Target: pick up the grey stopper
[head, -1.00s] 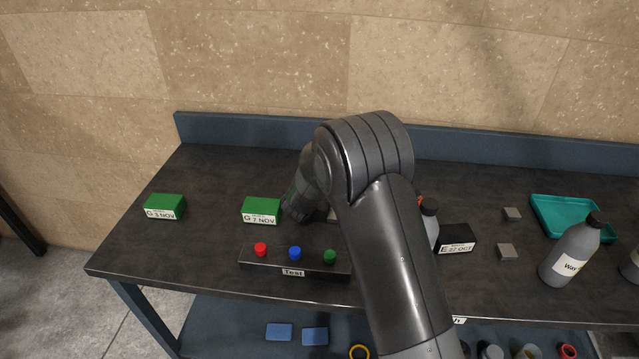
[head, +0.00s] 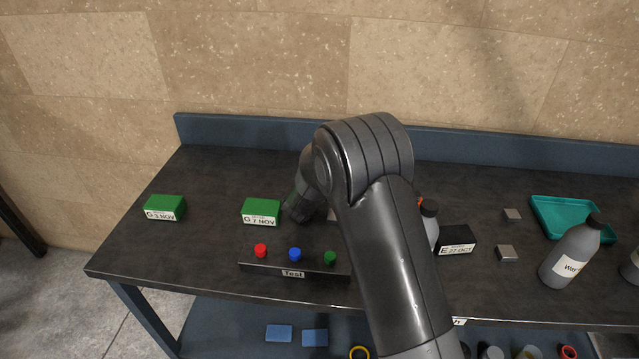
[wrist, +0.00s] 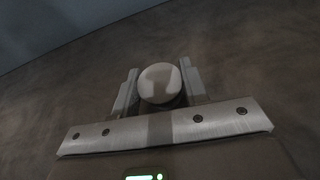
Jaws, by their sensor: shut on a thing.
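The grey stopper (wrist: 160,82) shows in the wrist view as a round, pale grey top between the two fingers. My gripper (wrist: 158,90) is shut on it, with one finger on each side. Bare dark surface lies around it in the wrist view, and I cannot tell whether the stopper is clear of the table. In the head view my own arm hides the stopper and the gripper's fingertips.
A green box (head: 261,211) stands just left of my wrist, another green box (head: 165,207) farther left. In front is a Test block (head: 290,266) with red, blue and green knobs. Right of my arm are a black box (head: 457,240), grey bottle (head: 571,250) and teal tray (head: 540,207).

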